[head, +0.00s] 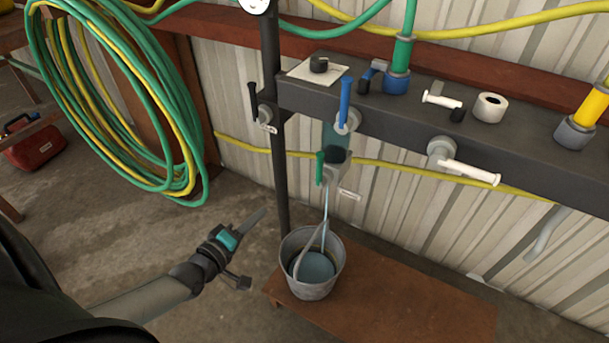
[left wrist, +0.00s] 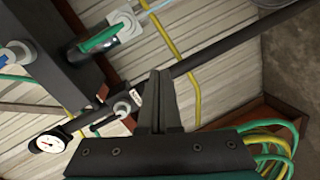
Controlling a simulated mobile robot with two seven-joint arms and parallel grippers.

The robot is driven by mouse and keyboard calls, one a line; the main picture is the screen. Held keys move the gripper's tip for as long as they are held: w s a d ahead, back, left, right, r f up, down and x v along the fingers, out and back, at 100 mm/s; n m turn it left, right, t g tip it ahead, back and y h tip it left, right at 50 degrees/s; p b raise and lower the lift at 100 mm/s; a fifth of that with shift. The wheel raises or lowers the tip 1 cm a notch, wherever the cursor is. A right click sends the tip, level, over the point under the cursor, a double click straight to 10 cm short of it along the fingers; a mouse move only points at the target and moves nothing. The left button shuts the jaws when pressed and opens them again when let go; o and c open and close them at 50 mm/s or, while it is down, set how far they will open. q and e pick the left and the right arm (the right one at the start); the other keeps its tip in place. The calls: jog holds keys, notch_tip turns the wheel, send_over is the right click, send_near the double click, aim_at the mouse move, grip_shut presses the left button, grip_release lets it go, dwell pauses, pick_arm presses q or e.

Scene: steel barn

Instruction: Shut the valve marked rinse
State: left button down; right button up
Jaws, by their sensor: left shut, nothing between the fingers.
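Several lever valves sit on the dark pipework in the head view; their tags are too small to read, so I cannot tell which is marked rinse. A black lever (head: 253,101) is on the upright pipe, with a small tag below it. A blue lever (head: 345,100) stands upright on the beam's front. A green lever (head: 320,168) hangs below it, by another tag (head: 349,193). A white lever (head: 470,173) lies sideways at right. My left gripper (head: 260,216) is shut and empty, lower left of the pipe, touching none; its fingers also show in the left wrist view (left wrist: 158,76).
A metal bucket (head: 312,288) stands on a wooden bench (head: 400,308), with a pale stream falling towards it. Coiled green and yellow hoses (head: 165,185) hang at left. The dark beam (head: 540,140) juts from the wall. The floor left of the bench is mostly clear.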

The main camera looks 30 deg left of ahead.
aim_at(321, 169)
pick_arm(q)
notch_tip(321, 169, up, 8)
jog(key=w+d+n+t, duration=0.1)
jog(key=n+t, duration=0.1)
jog(key=n, duration=0.1)
jog(key=shift+w+f+n+h+b, duration=0.25)
jog(key=shift+w+n+h+b, duration=0.15)
pick_arm(e)
jog(key=shift+w+a+r, duration=0.25)
jog(key=shift+w+r, duration=0.05)
jog(key=shift+r, duration=0.3)
jog(key=shift+w+a+r, duration=0.25)
jog(key=shift+r, duration=0.3)
pick_arm(q)
jog(key=shift+d, duration=0.1)
